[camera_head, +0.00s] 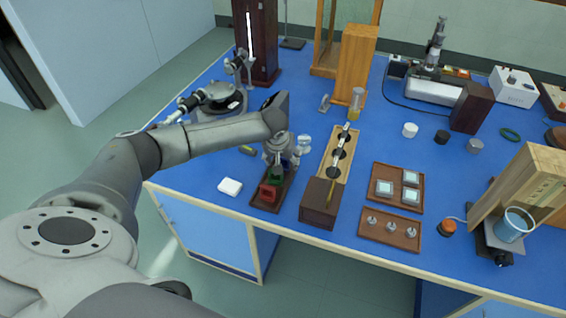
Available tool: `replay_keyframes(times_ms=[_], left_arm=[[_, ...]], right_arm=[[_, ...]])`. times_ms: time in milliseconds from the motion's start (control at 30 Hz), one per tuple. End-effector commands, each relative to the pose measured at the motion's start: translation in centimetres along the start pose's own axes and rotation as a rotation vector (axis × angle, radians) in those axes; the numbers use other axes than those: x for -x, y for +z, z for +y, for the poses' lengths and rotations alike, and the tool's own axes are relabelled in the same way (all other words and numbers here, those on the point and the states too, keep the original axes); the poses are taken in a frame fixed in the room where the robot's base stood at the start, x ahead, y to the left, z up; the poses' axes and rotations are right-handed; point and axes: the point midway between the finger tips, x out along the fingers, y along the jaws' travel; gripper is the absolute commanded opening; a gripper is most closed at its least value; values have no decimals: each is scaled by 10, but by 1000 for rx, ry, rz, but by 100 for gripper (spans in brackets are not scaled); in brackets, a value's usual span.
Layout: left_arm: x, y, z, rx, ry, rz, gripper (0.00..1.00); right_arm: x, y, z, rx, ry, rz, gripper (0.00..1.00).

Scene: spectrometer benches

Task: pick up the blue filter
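A narrow dark wooden tray (262,203) lies near the front edge of the blue bench. It holds a red filter (269,191) at its near end and a green filter (276,176) behind that. A small dark blue piece, likely the blue filter (287,163), shows at the fingertips behind the green one, mostly hidden. My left gripper (280,163) points down over the far part of this tray. Its fingers are too small and covered to tell whether they are open or touch the blue piece. My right gripper is not in view.
Right of the tray stand a brown wooden box (319,203) and a long wooden holder (333,165) with dark round openings. A white block (230,187) lies to the left. Two wooden trays (397,170) (378,240) lie further right. Tall wooden blocks stand behind.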

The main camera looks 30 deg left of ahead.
Motion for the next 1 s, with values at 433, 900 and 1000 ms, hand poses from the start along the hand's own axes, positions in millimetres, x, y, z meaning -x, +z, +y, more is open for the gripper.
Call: replay_keyframes(times_ms=[433, 900, 1000], left_arm=[[0, 0, 0, 0, 0, 0, 20], [23, -11, 0, 1, 2, 4, 20], [38, -9, -4, 0, 0, 1, 20]], right_arm=[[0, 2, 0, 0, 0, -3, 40], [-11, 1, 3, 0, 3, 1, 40], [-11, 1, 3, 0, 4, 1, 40]])
